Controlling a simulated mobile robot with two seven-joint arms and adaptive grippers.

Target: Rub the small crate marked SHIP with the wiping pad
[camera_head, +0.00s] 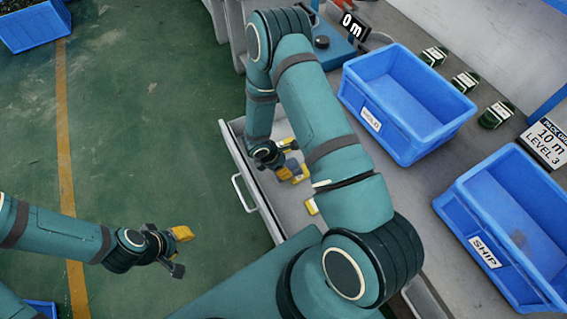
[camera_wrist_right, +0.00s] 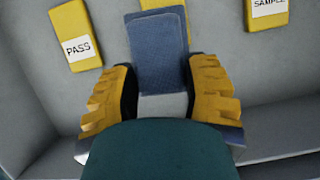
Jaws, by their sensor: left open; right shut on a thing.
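The small blue crate marked SHIP (camera_head: 508,277) stands on the grey bench at the right of the head view, with a dark smudge inside it. My right gripper (camera_head: 286,162) is down in an open drawer. In the right wrist view my right gripper (camera_wrist_right: 158,76) is shut on the wiping pad (camera_wrist_right: 158,45), a flat dark blue block between its yellow fingers. The pad cannot be made out clearly in the head view. My left gripper (camera_head: 180,252) is open and empty over the green floor.
The open drawer (camera_head: 240,165) also holds yellow pieces, one labelled PASS (camera_wrist_right: 78,50) and one SAMPLE (camera_wrist_right: 268,25). A blue crate marked HOLD (camera_head: 400,142) stands on the bench beyond the SHIP crate. Several small dark parts (camera_head: 465,82) and a sign (camera_head: 545,145) are behind the crates.

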